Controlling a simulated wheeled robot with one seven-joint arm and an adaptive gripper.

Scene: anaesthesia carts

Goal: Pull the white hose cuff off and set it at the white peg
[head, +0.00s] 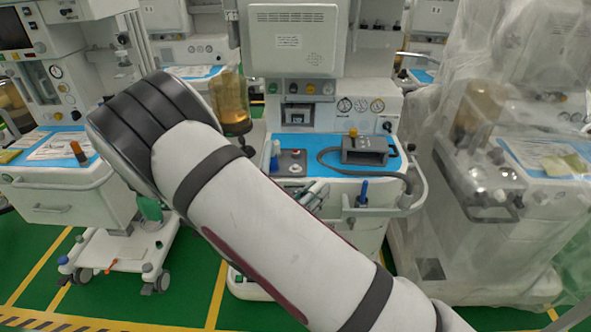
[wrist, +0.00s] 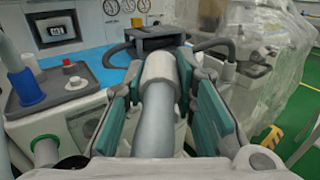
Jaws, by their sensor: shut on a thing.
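In the wrist view, my gripper (wrist: 160,64) has its teal-padded fingers on both sides of the white hose cuff (wrist: 158,71) and is shut on it. A grey hose (wrist: 158,125) runs from the cuff toward the camera. In the head view, my gripper (head: 314,195) shows small at the cart's front edge, partly hidden by my arm; the cuff is not clear there. Short white pieces stand on a grey tray (wrist: 50,103): one with a blue base (wrist: 28,88), another low and round (wrist: 75,81) near a red tip. I cannot tell which is the white peg.
The tray also shows in the head view (head: 285,170), left of a dark grey box (head: 364,150) with a looping hose. A blue item (head: 363,189) stands in a holder at the cart's front. A plastic-draped cart (head: 500,200) is on the right, another cart (head: 60,185) on the left.

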